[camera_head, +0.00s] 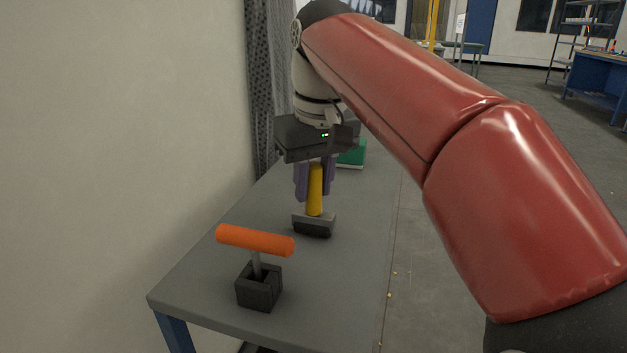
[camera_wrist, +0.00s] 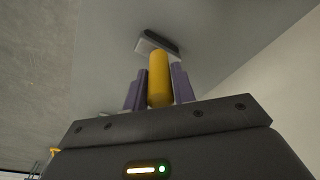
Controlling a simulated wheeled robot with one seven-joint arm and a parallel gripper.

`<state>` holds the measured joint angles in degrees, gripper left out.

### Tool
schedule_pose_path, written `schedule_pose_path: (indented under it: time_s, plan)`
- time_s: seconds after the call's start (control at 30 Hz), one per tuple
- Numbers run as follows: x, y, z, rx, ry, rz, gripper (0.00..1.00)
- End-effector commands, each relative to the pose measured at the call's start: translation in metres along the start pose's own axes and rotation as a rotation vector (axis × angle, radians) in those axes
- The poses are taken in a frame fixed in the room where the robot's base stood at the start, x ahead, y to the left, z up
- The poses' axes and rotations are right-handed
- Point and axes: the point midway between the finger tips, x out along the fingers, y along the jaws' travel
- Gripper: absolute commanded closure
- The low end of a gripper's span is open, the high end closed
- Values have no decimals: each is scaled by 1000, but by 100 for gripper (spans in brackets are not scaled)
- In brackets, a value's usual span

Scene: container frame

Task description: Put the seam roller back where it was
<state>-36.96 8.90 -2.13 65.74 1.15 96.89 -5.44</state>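A tool with an upright yellow handle (camera_head: 315,200) and a wide grey-and-black head (camera_head: 314,224) is at the middle of the grey table; it may be the seam roller. My gripper (camera_head: 315,188) points down with its purple fingers on both sides of the yellow handle, closed against it. The wrist view shows the handle (camera_wrist: 159,80) between the fingers and the head (camera_wrist: 158,44) beyond. I cannot tell whether the head touches the table. An orange T-shaped handle (camera_head: 254,240) on a grey shaft stands in a small black open box (camera_head: 259,289) near the front.
The grey table (camera_head: 210,293) runs along a pale wall on the left. A green object (camera_head: 352,154) with a pale base sits behind my gripper. The table is clear to the right of the black box. Floor lies beyond the table's right edge.

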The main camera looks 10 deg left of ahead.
Motion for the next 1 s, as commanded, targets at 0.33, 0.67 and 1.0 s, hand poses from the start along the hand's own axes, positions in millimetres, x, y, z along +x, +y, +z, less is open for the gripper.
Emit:
schedule_pose_path:
  time_s: [0.33,0.67,1.0]
  plan:
    - [0,0,0,0,0,0,56]
    - [-22,1,-1,1,5,0,56]
    - [-71,6,-1,0,2,0,56]
